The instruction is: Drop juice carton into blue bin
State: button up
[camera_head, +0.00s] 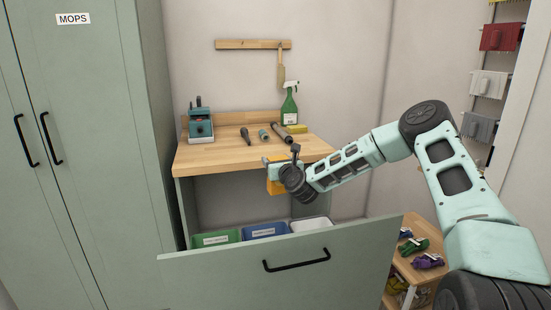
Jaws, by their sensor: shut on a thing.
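An orange-yellow carton (275,186) shows just left of my wrist, largely hidden by the gripper and the wrist. My gripper (273,171) is shut on this carton and holds it in the air in front of the wooden worktop. The blue bin (265,231) with a white label stands in the pulled-out drawer, between the green bin and the white bin. My gripper and the carton are above the blue bin in the picture, clear of its rim. What lies inside the blue bin cannot be made out.
The green bin (216,240) and the white bin (311,225) flank it behind the tall drawer front (285,268). The worktop (215,155) carries a green spray bottle (289,106), a teal device (200,125) and tools. A wooden shelf unit (412,268) stands at right.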

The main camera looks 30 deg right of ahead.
jog(key=shift+f+b, duration=1.25)
jog(key=shift+f, duration=1.55)
jog(key=o, duration=1)
jog(key=shift+o, duration=0.2)
jog(key=s+a+b, duration=0.1)
jog(key=s+a, duration=0.2)
jog(key=s, duration=1.4)
jog(key=shift+a+b, duration=0.2)
jog(key=shift+b, duration=0.15)
